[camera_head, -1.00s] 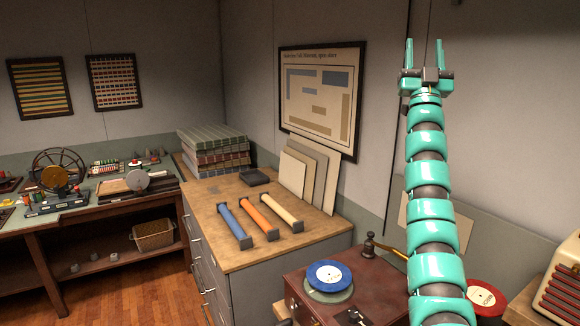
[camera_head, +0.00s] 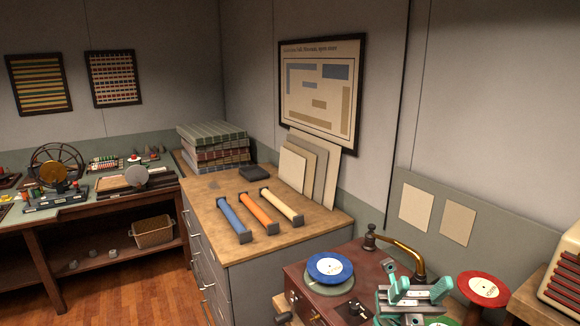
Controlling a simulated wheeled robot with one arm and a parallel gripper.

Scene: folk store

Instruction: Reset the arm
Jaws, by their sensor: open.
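My gripper (camera_head: 414,291) is low at the lower right, in front of the right part of the brown record player (camera_head: 312,288). Its two teal fingers are spread apart, with nothing seen between them. Only the gripper and a little of my teal arm show; the rest of the arm is out of view below. The brass tone arm (camera_head: 402,252) rises just behind my gripper.
A red record (camera_head: 482,288) lies close to the right of my gripper, and a cream radio (camera_head: 562,270) stands at the right edge. Blue, orange and cream rolls (camera_head: 258,213) lie on the wooden cabinet (camera_head: 205,207).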

